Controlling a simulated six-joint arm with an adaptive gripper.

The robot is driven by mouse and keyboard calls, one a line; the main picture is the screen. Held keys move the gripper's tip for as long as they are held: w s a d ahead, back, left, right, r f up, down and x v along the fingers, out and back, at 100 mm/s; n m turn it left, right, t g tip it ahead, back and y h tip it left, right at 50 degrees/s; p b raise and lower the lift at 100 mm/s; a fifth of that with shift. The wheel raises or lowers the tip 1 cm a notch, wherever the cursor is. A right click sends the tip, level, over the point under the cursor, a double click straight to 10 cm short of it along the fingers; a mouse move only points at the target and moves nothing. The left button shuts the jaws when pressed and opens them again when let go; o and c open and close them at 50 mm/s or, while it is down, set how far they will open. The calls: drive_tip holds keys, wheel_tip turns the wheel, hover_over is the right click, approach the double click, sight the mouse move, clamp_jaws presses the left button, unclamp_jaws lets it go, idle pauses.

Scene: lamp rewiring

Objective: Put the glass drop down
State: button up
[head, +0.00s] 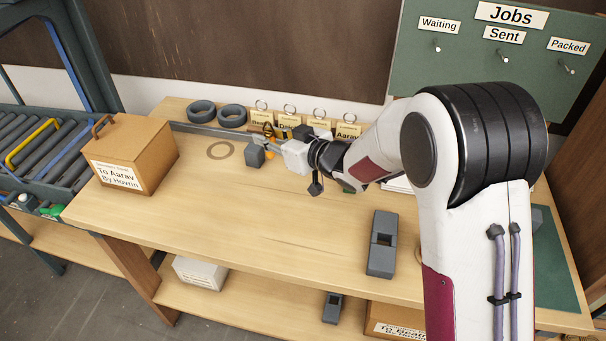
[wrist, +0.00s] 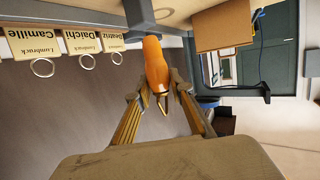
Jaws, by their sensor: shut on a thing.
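The glass drop (wrist: 154,62) is orange, with a small metal hook or loop at its near end in the wrist view. My gripper (wrist: 158,92) is shut on it near that end, one finger on each side. In the head view a bit of the orange drop (head: 270,155) shows beside the gripper (head: 267,142), over the back of the workbench. A grey block (head: 254,156) is close by it; the block (wrist: 139,18) also shows just beyond the drop in the wrist view. I cannot tell if the drop touches the block or the bench.
Name tags with rings (head: 289,118) stand along the back. Two dark rings (head: 231,116) and a flat ring outline (head: 220,150) lie left of them. A cardboard box (head: 135,155) stands at the left. A grey holder (head: 382,244) is at the front right. The bench's front middle (head: 270,215) is clear.

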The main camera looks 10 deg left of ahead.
drive_tip(key=w+d+m+t+h, duration=0.1)
drive_tip(key=w+d+m+t, duration=0.1)
drive_tip(key=w+d, duration=0.3)
drive_tip(key=d, duration=0.3)
drive_tip(key=shift+d+m+h, duration=0.2)
drive_tip(key=shift+m+h, duration=0.1)
drive_tip(key=shift+h, duration=0.1)
drive_tip(key=shift+w+f, duration=0.1)
drive_tip(key=shift+f, duration=3)
drive_tip(key=shift+f, duration=1.85)
drive_tip(key=shift+f, duration=0.2)
drive_tip(key=o, duration=1)
drive_tip(key=shift+o, duration=0.2)
